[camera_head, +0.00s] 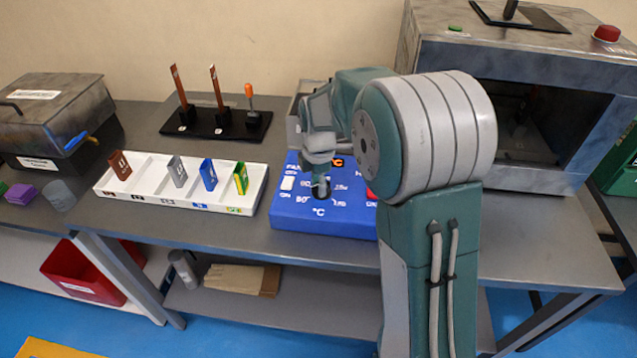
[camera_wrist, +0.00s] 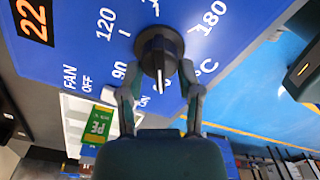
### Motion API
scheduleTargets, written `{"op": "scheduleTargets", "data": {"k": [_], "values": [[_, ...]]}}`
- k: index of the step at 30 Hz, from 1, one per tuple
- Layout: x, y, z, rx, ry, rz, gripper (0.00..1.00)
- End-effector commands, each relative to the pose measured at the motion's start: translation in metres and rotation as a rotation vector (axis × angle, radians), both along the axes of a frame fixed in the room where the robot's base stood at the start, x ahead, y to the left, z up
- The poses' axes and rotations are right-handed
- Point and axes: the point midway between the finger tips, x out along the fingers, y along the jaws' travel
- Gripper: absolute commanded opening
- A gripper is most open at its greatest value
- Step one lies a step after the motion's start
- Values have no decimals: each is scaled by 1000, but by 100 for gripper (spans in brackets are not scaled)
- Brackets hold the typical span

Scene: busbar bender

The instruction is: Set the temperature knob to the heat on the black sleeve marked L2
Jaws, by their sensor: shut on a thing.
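The temperature knob (camera_wrist: 160,50) is black with a white pointer line, on the blue control panel (camera_wrist: 75,32). In the wrist view the fingertips of my gripper (camera_wrist: 157,78) are on both sides of it, shut on the knob. The numbers 90, 120 and 180 show around it; I cannot tell which one the pointer marks. In the head view my gripper (camera_head: 320,178) comes down on the blue panel (camera_head: 290,213), and my arm covers the panel's right part. I cannot make out a black sleeve marked L2; the tray slot between the brown and grey sleeves looks empty.
A white tray (camera_head: 150,195) holds brown (camera_head: 120,165), grey (camera_head: 177,170), blue (camera_head: 208,174) and green-yellow (camera_head: 240,178) sleeves. A black stand (camera_head: 228,128) with copper bars is behind it. A large metal machine (camera_head: 440,60) is at the right, a metal box (camera_head: 55,105) at the left.

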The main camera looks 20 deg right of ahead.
Motion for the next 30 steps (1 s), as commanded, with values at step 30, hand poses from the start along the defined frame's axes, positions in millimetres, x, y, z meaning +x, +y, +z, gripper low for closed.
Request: {"op": "scheduleTargets", "data": {"k": [30], "values": [[6, -2, -2, -1, 0, -720, 0]]}}
